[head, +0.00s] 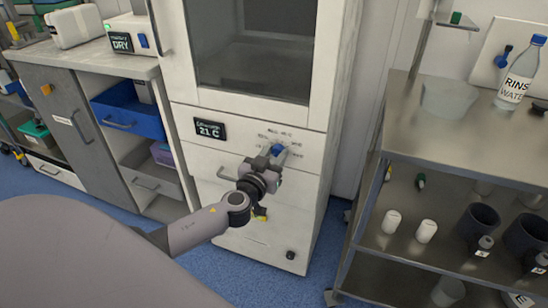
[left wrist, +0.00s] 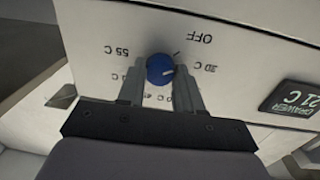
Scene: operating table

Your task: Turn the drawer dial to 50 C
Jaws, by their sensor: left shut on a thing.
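The drawer dial is a blue round knob (left wrist: 160,70) on the white cabinet's front panel, ringed by printed marks including OFF and 55 C. The dial also shows in the head view (head: 277,150), partly hidden by my gripper. My left gripper (head: 268,162) is at the panel, its two fingers on either side of the knob and shut on it. In the left wrist view the fingers (left wrist: 160,84) flank the knob. The drawer display (head: 210,129) reads 21 C. My right gripper is not in view.
The white cabinet (head: 240,205) has a glass window above and a drawer handle below the panel. A metal shelf cart (head: 455,145) with bottles and cups stands at the right.

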